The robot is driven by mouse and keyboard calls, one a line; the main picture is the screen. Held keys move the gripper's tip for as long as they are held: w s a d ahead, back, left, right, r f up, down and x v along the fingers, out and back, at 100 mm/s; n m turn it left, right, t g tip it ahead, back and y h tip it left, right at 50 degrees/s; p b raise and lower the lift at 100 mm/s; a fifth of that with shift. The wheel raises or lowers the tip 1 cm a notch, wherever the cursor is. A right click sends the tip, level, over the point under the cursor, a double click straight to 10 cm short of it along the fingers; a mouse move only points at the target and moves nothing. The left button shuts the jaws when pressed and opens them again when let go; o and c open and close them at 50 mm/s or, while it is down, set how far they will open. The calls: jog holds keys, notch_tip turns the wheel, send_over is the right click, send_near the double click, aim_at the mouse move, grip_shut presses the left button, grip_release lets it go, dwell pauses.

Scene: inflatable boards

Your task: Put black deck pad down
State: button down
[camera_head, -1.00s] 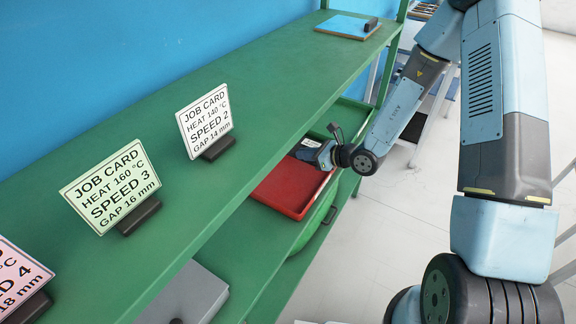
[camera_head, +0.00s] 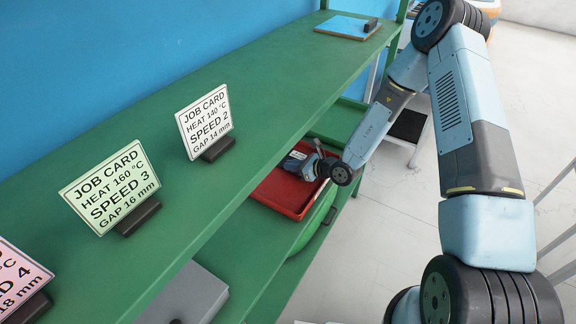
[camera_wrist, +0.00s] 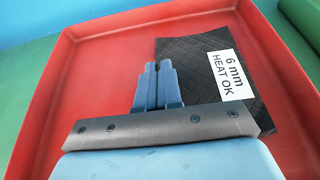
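The black deck pad (camera_wrist: 205,65) is a dark quilted sheet with a white label reading "6 mm HEAT OK". It lies over the floor of the red tray (camera_wrist: 85,75); I cannot tell whether it touches the floor. My gripper (camera_wrist: 157,66) reaches into the tray, its blue fingers close together at the pad's left edge. They look shut on that edge, though the contact is partly hidden. In the head view the pad (camera_head: 293,160) shows dark in the tray (camera_head: 277,195), just left of my gripper (camera_head: 307,168).
The tray sits on the lower level of the green shelf (camera_head: 265,240). The upper shelf board (camera_head: 270,100) overhangs on the left and carries several job cards and a blue board (camera_head: 346,26). A grey box (camera_head: 188,295) stands nearer. Open floor lies right.

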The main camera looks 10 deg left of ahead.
jog(key=shift+f, duration=0.1)
jog(key=c, duration=1.3)
grip_release()
jog(key=v, duration=1.2)
jog(key=shift+s, duration=0.1)
